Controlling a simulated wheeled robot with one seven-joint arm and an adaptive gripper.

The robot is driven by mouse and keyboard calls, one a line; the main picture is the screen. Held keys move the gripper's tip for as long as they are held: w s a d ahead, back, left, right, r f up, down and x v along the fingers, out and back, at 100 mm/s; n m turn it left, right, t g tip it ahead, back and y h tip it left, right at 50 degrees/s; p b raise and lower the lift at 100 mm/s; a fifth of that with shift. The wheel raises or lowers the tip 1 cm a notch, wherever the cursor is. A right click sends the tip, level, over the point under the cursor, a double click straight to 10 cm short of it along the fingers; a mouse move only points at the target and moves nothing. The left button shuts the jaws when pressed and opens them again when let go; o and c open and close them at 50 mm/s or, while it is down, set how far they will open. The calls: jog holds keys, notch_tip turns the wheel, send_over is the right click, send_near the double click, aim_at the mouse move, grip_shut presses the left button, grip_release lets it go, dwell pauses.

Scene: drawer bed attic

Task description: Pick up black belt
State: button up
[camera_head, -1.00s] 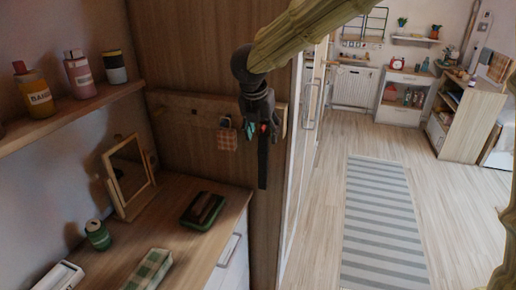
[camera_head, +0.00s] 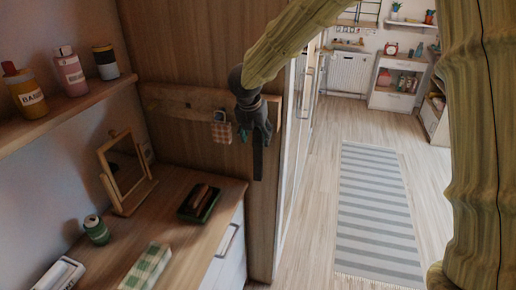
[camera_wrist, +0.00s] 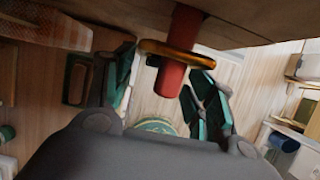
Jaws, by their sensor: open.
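The black belt (camera_head: 258,163) appears as a dark strap hanging straight down below my gripper, against the side of the wooden cabinet. Its upper part is hidden behind my gripper (camera_head: 254,138). In the wrist view, my gripper (camera_wrist: 166,92) is open, with one dark teal finger on each side of a red peg (camera_wrist: 171,80). The peg sticks out of a wooden board, and a gold-brown ring (camera_wrist: 178,52) is around it. I cannot tell whether this ring is part of the belt. Nothing is visibly clamped between the fingers.
A checked cloth (camera_head: 222,133) hangs on the wooden rack (camera_head: 180,102) left of my gripper. Below is a desk (camera_head: 185,228) with a mirror (camera_head: 125,172), a dark tray (camera_head: 199,203) and a green can (camera_head: 96,230). Bottles stand on the shelf (camera_head: 70,107). The floor at right is open.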

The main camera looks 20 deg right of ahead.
aim_at(258, 144)
jog(key=shift+x, duration=1)
jog(key=shift+w+d+f, duration=0.1)
jog(key=shift+f, duration=0.15)
grip_shut()
jog(key=shift+r+p, duration=0.1)
jog(key=shift+p, duration=0.2)
